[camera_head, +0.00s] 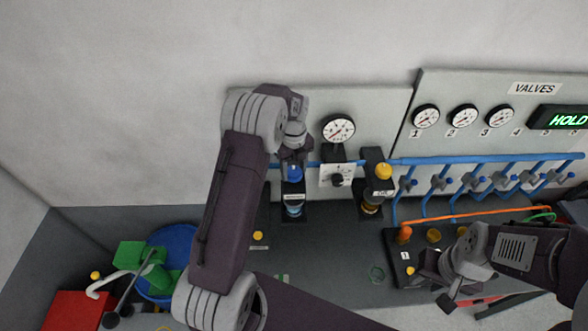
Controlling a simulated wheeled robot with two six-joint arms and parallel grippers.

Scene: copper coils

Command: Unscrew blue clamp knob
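The blue clamp knob (294,174) sits on top of a dark clamp stand against the back wall, above a labelled plate. My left gripper (293,157) points down directly over the knob, with its fingertips at or just above the knob's top. The wrist hides part of the fingers, so I cannot tell whether they touch or grip it. A coil (292,207) with a bluish band shows in the stand below. My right gripper (446,298) is low at the right, away from the knob, and its finger opening is unclear.
A similar stand with a yellow knob (383,171) is to the right. A pressure gauge (338,130) and a white valve plate (337,181) stand between. Blue pipes with valves (470,181) run right. A black box (405,258), blue bowl (187,240) and red box (70,311) are lower.

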